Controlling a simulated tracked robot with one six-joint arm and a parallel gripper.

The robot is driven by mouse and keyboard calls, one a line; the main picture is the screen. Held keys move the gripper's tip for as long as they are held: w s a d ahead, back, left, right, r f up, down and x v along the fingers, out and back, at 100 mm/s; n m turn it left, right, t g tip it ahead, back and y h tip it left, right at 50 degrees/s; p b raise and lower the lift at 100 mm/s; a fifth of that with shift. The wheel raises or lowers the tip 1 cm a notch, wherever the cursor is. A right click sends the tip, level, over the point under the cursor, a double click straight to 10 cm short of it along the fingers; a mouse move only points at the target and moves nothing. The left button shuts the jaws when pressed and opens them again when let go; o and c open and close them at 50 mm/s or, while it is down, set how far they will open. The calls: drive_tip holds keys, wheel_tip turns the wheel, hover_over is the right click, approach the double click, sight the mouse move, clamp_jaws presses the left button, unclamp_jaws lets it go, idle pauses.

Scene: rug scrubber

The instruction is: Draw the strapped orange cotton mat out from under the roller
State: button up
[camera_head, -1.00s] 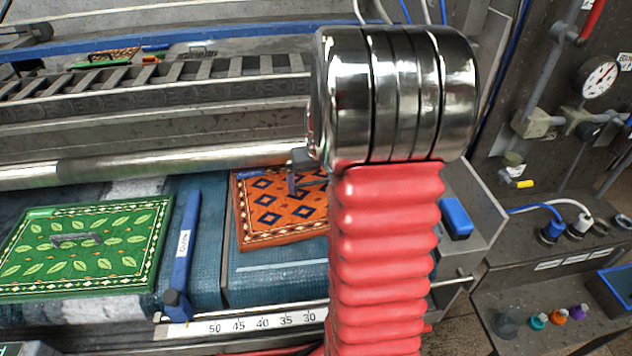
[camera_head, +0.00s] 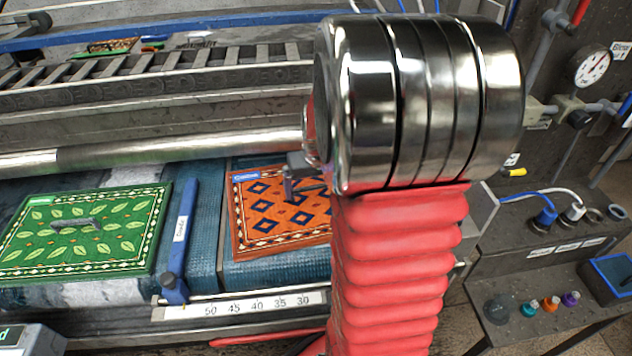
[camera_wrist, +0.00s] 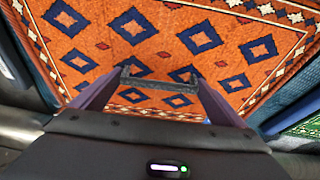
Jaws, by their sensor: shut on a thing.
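The orange cotton mat (camera_head: 262,215), with blue diamonds and a patterned border, lies flat on the blue bed, its far edge close by the steel roller (camera_head: 100,160). A blue label marks its far left corner. In the wrist view the mat (camera_wrist: 150,45) fills most of the picture. My gripper (camera_wrist: 160,78) is low over the mat, shut on its dark strap (camera_wrist: 160,84), which spans between the fingers. In the head view my red arm sleeve and metal wrist hide the mat's right side and most of the gripper. I cannot tell whether the far edge is fully clear of the roller.
A green leaf-patterned mat (camera_head: 85,230) with a grey handle lies to the left. A blue divider bar (camera_head: 180,240) stands between the mats. A white number scale (camera_head: 245,305) runs along the front edge. Some bare blue bed shows in front of the orange mat.

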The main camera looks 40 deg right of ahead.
drive_tip(key=shift+s+a, duration=0.45)
drive_tip(key=shift+s, duration=0.15)
drive_tip(key=o, duration=1.1)
drive_tip(key=shift+r, duration=0.15)
drive_tip(key=v, duration=1.3)
drive_tip(key=shift+s+r, duration=0.15)
drive_tip(key=shift+r, duration=0.1)
